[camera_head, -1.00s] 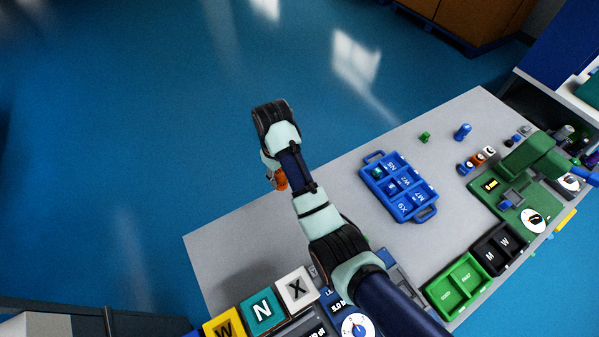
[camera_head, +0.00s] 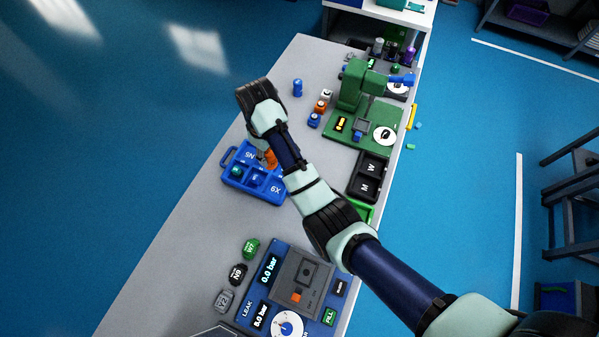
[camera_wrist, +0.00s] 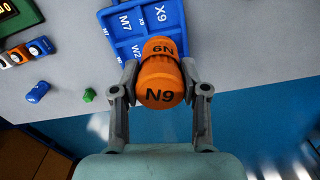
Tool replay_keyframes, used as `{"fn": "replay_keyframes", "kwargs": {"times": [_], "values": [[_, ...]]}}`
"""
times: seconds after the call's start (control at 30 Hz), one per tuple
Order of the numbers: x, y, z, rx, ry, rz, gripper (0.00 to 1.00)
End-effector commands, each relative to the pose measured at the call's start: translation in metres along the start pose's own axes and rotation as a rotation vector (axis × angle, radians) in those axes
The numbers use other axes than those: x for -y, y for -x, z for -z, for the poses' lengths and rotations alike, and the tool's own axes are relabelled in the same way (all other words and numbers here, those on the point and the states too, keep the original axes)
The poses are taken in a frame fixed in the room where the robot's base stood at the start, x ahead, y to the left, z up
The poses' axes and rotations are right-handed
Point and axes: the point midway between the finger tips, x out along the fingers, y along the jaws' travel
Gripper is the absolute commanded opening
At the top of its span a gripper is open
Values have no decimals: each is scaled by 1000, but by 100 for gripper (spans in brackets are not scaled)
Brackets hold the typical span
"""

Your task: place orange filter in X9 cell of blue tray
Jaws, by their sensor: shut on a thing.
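An orange filter (camera_wrist: 161,84) marked N9 is between the two fingers of my gripper (camera_wrist: 160,92) in the wrist view. My gripper is shut on it. In the head view the orange filter (camera_head: 270,158) shows only partly beside my arm, over the back right part of the blue tray (camera_head: 226,180). The blue tray (camera_wrist: 122,42) lies beyond the filter in the wrist view. The filter hides part of the tray. A small teal piece (camera_head: 237,171) is in the tray.
A green fixture (camera_head: 352,100) stands at the back right, with small orange, white and blue pieces beside it. A black tray (camera_head: 369,176) marked M and W is right of my arm. A control panel (camera_head: 300,275) and several labelled knobs are in front.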

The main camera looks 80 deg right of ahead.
Motion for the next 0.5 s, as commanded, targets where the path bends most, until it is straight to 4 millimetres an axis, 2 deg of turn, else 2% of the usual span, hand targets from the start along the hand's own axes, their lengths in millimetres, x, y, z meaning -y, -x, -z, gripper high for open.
{"fn": "replay_keyframes", "kwargs": {"times": [0.17, 0.27, 0.4, 0.5], "values": [[0, -8, 0, 0, 1, 0, 8], [0, -34, 0, 1, 1, 0, 8], [0, -78, 0, 0, 1, 0, 8], [0, -102, -1, 4, 1, 2, 8]]}}
